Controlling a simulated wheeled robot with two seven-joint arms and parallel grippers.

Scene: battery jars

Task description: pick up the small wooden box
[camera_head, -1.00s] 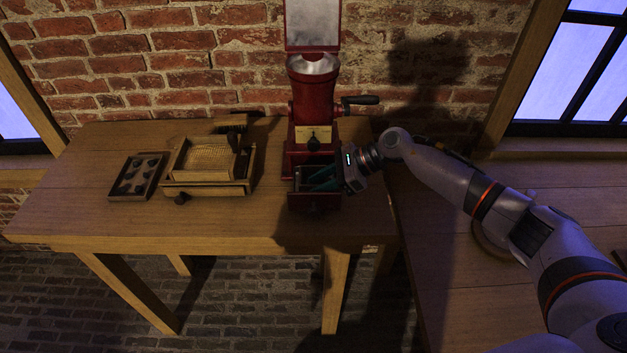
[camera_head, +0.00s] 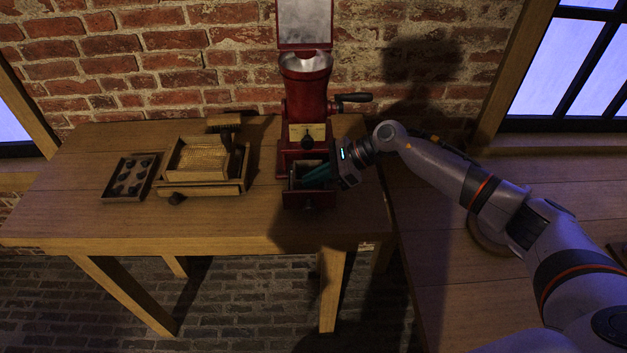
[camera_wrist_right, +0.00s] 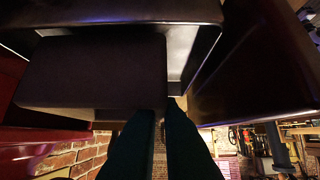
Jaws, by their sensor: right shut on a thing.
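The small wooden box (camera_wrist_right: 95,70) shows in the right wrist view as a dark brown block, close to the camera and in shadow. In the head view it sits in the open drawer (camera_head: 309,201) of a red mill, mostly hidden by the fingers and drawer walls. My right gripper (camera_head: 312,176) reaches into the drawer from the right. Its dark teal fingers (camera_wrist_right: 168,112) are shut on the box's edge. The box appears to be still inside the drawer. My left gripper is in neither view.
The red mill (camera_head: 305,105) stands behind the drawer, with a crank (camera_head: 352,98) sticking out right. Left of it are a wooden tray with a drawer (camera_head: 235,186) and a dark tray of several small pieces (camera_head: 112,196). The front left of the table (camera_head: 90,225) is bare.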

